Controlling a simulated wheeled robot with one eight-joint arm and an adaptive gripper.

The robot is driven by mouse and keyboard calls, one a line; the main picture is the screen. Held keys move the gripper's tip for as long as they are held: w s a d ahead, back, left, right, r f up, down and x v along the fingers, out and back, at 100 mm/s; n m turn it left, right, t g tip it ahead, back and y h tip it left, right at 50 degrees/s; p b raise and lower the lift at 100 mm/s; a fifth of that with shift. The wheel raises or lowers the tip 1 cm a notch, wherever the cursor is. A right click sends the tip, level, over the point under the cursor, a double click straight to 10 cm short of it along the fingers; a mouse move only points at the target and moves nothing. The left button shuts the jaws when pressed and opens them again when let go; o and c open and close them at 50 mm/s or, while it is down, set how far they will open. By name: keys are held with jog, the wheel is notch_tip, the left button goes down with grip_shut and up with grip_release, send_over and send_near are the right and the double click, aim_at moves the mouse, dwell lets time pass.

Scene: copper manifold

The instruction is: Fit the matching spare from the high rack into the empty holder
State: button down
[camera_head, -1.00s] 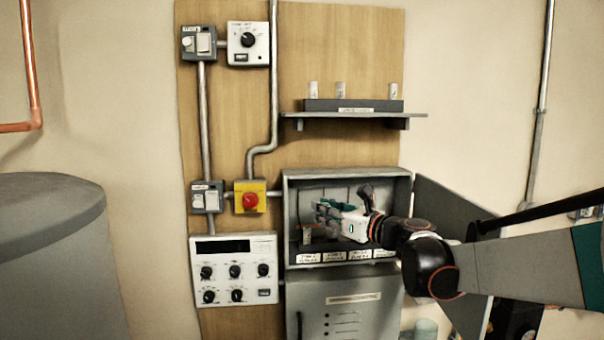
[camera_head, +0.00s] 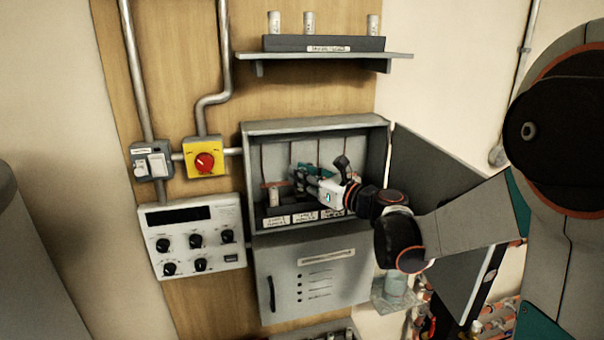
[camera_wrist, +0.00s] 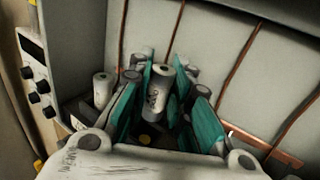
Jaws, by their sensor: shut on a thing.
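My gripper (camera_head: 302,174) is inside the open grey cabinet (camera_head: 250,150), above the row of labels at its lower edge. In the wrist view its teal fingers (camera_wrist: 160,108) are shut on a white cylindrical spare (camera_wrist: 158,86) with dark writing. The spare stands roughly upright between the fingers. Its lower end and any holder under it are hidden, so I cannot tell whether it is seated. Another white cylinder (camera_wrist: 102,90) stands to the left in the cabinet, apart from the fingers. The high rack (camera_head: 345,43) holds three white cylinders, with a wide gap before the right one.
The cabinet door (camera_head: 440,200) stands open on the right, near my arm. A yellow switch with a red knob (camera_head: 205,160) and a control panel (camera_head: 190,238) are on the left. The shelf (camera_head: 325,57) juts out above the cabinet. Thin copper pipes (camera_wrist: 175,35) run up its back wall.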

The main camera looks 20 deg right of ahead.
jog(key=shift+f+b, duration=0.45)
jog(key=shift+f, duration=0.55)
jog(key=shift+f+b, duration=1.2)
jog(key=shift+b, duration=0.05)
dwell(0.8)
jog(key=c, duration=1.4)
grip_release()
jog(key=shift+r, duration=0.1)
notch_tip(320, 180, up, 10)
jog(key=shift+f, duration=0.1)
